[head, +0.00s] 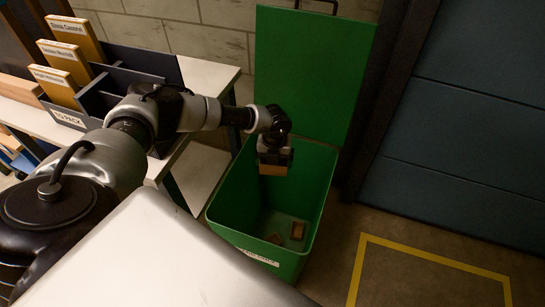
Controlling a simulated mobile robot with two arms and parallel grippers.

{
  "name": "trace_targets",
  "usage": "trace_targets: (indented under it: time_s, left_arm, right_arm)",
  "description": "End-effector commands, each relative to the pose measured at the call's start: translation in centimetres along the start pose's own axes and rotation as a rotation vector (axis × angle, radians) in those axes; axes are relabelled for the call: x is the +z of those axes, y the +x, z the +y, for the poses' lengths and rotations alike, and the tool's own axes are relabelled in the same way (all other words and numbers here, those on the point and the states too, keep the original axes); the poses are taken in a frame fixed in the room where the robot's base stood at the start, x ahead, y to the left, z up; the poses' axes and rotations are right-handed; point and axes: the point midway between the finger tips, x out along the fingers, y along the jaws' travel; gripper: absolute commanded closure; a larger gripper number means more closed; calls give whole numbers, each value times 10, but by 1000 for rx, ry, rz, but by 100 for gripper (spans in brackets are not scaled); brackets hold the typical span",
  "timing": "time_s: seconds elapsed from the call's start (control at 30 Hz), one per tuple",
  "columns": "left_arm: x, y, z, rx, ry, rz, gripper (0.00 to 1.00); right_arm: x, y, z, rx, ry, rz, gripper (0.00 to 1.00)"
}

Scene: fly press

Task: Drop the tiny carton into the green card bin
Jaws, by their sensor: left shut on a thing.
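The green card bin (222,200) stands on the floor in the middle of the view with its lid (310,70) raised against the wall behind. My left arm reaches in from the left. My left gripper (274,164) points down over the bin's opening, near its back rim. It is shut on the tiny carton (273,170), a small brown box just below the gripper body. The gripper covers part of the carton. Small brown pieces (297,230) lie on the bin's floor. My right gripper is not in view.
A white table (208,75) at the left holds a dark divided rack (140,60) labelled "TO PACK" and several labelled orange-brown boxes (66,63). A dark blue panelled door (470,120) is at the right. Yellow floor lines (435,258) mark open floor at the lower right.

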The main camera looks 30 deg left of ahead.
Motion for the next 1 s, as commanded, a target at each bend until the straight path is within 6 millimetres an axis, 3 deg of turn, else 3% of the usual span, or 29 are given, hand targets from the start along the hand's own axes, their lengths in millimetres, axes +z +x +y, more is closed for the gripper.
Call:
trace_targets:
  time_s: [0.27, 0.7, 1.0]
  left_arm:
    - [2, 21, 6, -2, -119, -1, 33]
    - [2, 68, 6, -1, -115, -1, 33]
    - [2, 72, 6, -2, -115, 0, 33]
  right_arm:
    - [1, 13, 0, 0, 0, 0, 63]
    - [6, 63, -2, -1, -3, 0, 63]
    - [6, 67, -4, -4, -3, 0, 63]
